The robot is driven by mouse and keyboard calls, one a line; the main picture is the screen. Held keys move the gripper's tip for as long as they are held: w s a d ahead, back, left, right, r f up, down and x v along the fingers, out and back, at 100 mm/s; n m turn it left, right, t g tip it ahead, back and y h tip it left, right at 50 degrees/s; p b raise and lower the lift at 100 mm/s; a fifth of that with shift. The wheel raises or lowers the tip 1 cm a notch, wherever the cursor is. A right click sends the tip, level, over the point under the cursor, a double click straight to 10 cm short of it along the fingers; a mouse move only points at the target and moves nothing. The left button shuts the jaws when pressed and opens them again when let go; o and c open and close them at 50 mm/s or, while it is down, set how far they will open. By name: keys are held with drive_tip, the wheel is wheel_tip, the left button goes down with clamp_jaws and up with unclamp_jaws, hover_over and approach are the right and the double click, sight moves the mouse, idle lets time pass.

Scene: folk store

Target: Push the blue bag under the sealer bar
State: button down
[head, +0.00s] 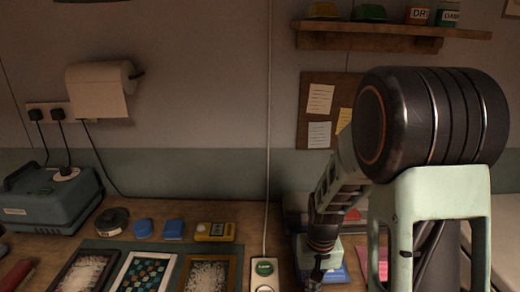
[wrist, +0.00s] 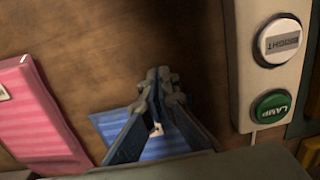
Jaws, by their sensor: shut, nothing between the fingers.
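The blue bag (wrist: 154,148) shows in the wrist view as a striped blue piece with a small white mark, lying on the wooden bench and partly hidden by my fingers. A blue patch, likely the same bag, shows in the head view (head: 340,274) beside my gripper. My gripper (wrist: 159,82) is shut and empty, pointing down, its fingertips over bare wood just off the bag's edge in the wrist view. I cannot tell whether it touches the bag. In the head view, my gripper (head: 314,284) is low at the bench. The sealer bar is not clearly visible; my arm covers that area.
A pink striped bag (wrist: 40,115) lies left of the blue one in the wrist view. A switch strip (wrist: 277,95) with green and white buttons stands close on the right. Framed pictures (head: 145,275) and a teal box (head: 45,200) occupy the bench's left side in the head view.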

wheel_tip(320, 180, up, 8)
drive_tip(key=p, duration=0.6)
drive_tip(key=shift+s, duration=0.15)
idle(0.4)
